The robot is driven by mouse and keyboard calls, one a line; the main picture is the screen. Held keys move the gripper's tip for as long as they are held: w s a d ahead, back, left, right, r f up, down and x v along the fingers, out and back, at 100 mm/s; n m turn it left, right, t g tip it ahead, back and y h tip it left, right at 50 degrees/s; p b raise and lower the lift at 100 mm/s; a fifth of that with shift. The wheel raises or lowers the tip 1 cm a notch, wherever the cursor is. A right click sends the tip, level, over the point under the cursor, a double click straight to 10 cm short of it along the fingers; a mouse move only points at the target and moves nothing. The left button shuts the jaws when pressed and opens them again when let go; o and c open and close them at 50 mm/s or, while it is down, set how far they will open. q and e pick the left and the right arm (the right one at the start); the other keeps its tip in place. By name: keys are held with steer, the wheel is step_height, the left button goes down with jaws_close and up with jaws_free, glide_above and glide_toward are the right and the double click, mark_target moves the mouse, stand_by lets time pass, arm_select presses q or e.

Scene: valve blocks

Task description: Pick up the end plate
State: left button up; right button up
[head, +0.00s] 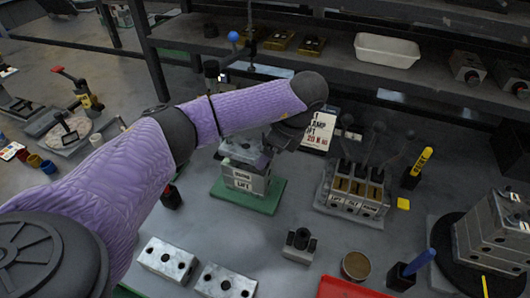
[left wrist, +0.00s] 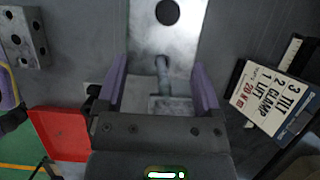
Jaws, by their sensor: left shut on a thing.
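The end plate is a grey metal plate with a round dark hole, seen between my left gripper's purple fingers in the left wrist view (left wrist: 182,38). My left gripper (left wrist: 160,85) is shut on it. My forearm and wrist hide part of the gripper. My right gripper is not in view.
A lever valve bank (head: 352,190) and a sign card (head: 320,130) stand to the right. Two drilled blocks (head: 168,260) and a red tray (head: 345,288) lie in front. A shelf (head: 420,85) with a white tray (head: 387,50) runs behind.

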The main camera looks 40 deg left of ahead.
arm_select(q)
step_height(320, 180, up, 15)
steer(key=p, duration=0.6)
steer(key=shift+r+p, duration=0.15)
steer(key=shift+p, duration=0.25)
